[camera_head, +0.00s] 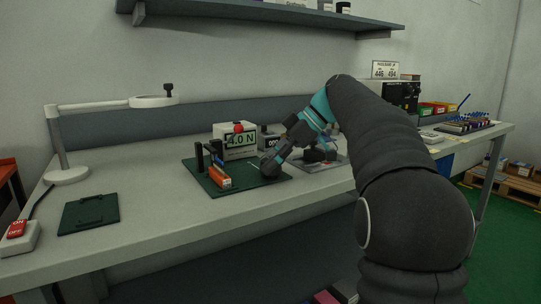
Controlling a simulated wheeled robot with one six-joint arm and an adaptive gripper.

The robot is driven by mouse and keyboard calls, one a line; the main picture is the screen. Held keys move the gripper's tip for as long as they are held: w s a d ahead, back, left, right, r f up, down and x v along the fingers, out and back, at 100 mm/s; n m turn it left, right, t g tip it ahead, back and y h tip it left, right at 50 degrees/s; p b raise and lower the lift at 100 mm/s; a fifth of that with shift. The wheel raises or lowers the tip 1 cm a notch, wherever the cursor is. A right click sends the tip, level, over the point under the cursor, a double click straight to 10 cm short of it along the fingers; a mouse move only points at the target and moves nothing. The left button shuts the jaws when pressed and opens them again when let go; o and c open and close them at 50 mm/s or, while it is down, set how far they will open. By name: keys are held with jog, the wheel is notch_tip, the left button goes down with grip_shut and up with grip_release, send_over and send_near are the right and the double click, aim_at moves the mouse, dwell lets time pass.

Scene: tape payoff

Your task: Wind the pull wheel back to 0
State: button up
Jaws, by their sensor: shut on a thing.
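A dark green base plate (205,180) lies on the bench with the test rig on it. A white force gauge (234,153) stands at its back and its green display reads 4.0 N. Black posts (199,156) and an orange block (221,180) stand on the left part of the plate. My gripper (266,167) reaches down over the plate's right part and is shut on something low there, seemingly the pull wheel. The fingers and wrist hide the wheel, so its shape, its marks and its setting cannot be read.
A lamp (66,175) and a dark green tray (90,214) stand at the left, with a red-topped switch box (17,231) at the front left corner. A grey mat (332,164) with a dark tool lies right of the plate. The front bench strip is clear.

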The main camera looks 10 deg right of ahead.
jog(key=shift+f+n+g, duration=0.15)
jog(key=shift+n+g, duration=0.25)
jog(key=shift+n, duration=0.1)
jog(key=o, duration=1.2)
jog(key=shift+d, duration=0.1)
jog(key=shift+c, duration=0.2)
jog(key=shift+v, duration=3.75)
